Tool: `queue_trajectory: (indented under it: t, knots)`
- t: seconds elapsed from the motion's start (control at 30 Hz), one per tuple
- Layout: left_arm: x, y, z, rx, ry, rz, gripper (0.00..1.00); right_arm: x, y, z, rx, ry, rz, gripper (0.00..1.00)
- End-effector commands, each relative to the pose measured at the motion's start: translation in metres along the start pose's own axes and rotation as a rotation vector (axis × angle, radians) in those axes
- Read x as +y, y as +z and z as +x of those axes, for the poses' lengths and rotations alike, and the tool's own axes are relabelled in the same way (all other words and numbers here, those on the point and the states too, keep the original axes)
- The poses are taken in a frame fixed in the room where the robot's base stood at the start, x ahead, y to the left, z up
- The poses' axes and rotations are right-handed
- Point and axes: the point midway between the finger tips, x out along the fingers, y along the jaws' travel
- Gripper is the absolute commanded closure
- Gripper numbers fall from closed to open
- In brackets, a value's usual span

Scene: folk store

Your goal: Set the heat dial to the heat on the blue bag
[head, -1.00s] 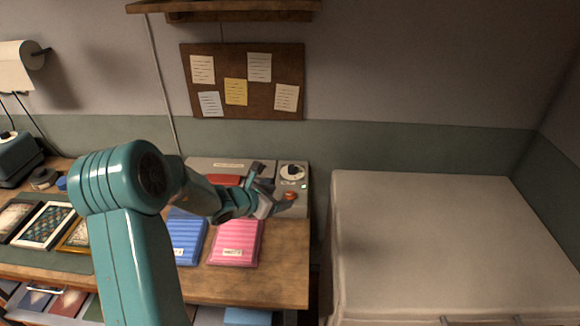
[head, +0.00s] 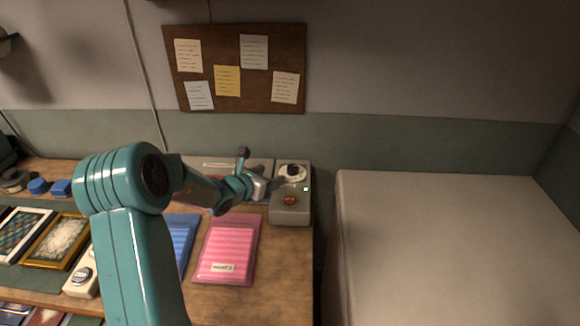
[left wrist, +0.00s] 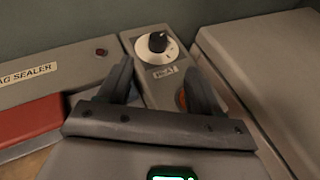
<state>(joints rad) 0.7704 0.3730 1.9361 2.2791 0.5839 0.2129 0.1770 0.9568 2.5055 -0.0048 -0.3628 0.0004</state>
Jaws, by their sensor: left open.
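The heat dial (head: 292,172) is a black knob on a white disc at the back of a grey control box (head: 291,218). It also shows in the left wrist view (left wrist: 157,42), above a "HEAT" label. My left gripper (head: 278,184) is open and empty just left of the box. In the left wrist view its fingers (left wrist: 160,80) point toward the dial, with the dial beyond and between them, apart from it. The blue bag (head: 184,238) lies on the bench, partly hidden by my left arm; no heat marking on it is readable. My right gripper is out of view.
An orange button (head: 290,200) sits on the box's front part. A bag sealer (left wrist: 60,75) with a red bar adjoins the box. A pink bag (head: 228,245) lies in front. A large beige block (head: 450,240) stands right, beyond a narrow gap.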

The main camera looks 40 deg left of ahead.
Motion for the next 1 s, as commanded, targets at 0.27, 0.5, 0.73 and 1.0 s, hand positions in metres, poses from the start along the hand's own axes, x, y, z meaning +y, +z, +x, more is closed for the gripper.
queue_trajectory:
  t: [0.27,0.5,0.73,1.0]
  knots:
    - [-0.002,0.0,0.068,0.003,-0.003,0.0,0.36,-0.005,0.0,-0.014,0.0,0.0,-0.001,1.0]
    - [0.0,0.0,0.113,0.002,-0.002,0.0,0.36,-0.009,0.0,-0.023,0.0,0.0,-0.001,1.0]
    - [0.002,0.0,0.13,0.002,0.0,0.0,0.36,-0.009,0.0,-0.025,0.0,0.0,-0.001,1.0]
    - [0.002,-0.001,0.131,0.002,0.0,-0.001,0.36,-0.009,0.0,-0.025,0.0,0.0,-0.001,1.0]
